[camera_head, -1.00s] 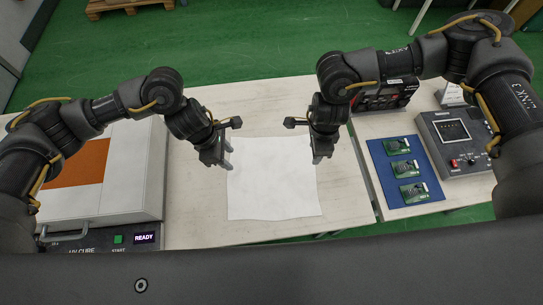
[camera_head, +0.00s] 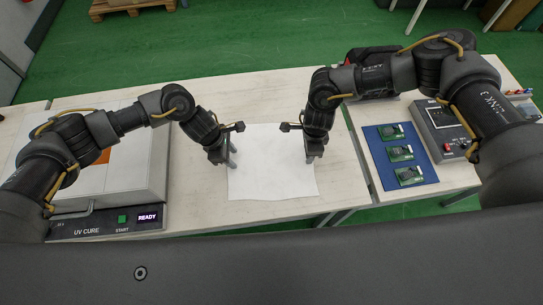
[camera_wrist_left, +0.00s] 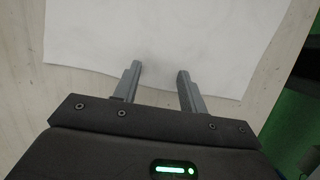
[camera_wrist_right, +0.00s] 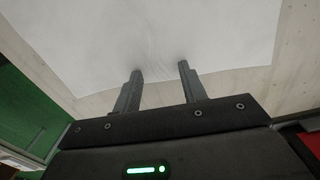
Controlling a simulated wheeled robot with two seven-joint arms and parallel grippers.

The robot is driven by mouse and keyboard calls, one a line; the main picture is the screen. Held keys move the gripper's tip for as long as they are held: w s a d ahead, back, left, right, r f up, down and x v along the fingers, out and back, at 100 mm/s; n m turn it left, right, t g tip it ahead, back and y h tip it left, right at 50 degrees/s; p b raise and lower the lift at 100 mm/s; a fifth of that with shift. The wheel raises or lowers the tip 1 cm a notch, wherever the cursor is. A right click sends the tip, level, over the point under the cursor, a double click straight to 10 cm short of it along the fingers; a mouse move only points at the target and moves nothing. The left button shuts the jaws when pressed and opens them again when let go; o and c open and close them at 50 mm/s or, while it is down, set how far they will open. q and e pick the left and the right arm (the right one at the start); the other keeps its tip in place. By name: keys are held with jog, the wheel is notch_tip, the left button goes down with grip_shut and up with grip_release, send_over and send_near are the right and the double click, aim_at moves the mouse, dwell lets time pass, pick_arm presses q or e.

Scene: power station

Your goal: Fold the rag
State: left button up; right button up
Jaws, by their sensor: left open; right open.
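The white rag (camera_head: 270,175) lies flat and spread out on the pale wooden table. My left gripper (camera_head: 229,160) is open at the rag's left edge. In the left wrist view its open fingers (camera_wrist_left: 158,75) reach over the edge of the rag (camera_wrist_left: 160,30), with nothing between them. My right gripper (camera_head: 312,155) is open at the rag's right edge. In the right wrist view its fingers (camera_wrist_right: 159,72) are apart and over the rag's edge (camera_wrist_right: 160,35). Whether the fingertips touch the cloth cannot be told.
A UV cure box (camera_head: 125,190) with a READY display stands at the left. At the right are a blue mat (camera_head: 384,142) with green circuit boards and a grey device (camera_head: 437,128). The table in front of the rag is a narrow bare strip (camera_head: 200,213).

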pick_arm(q)
jog(key=shift+s, duration=0.55)
pick_arm(e)
jog(key=shift+s, duration=0.55)
pick_arm(q)
jog(key=shift+f+b, duration=0.15)
jog(key=shift+b, duration=0.25)
pick_arm(e)
jog(key=shift+f, duration=0.15)
pick_arm(q)
jog(key=shift+w, duration=0.2)
jog(key=shift+c, duration=1.1)
pick_arm(e)
jog(key=shift+w, duration=0.2)
jog(key=shift+c, duration=1.1)
pick_arm(q)
jog(key=shift+s+a+f, duration=0.1)
jog(key=shift+s, duration=0.05)
grip_shut()
pick_arm(e)
jog(key=shift+s+d+f, duration=0.1)
jog(key=shift+s, duration=0.05)
grip_shut()
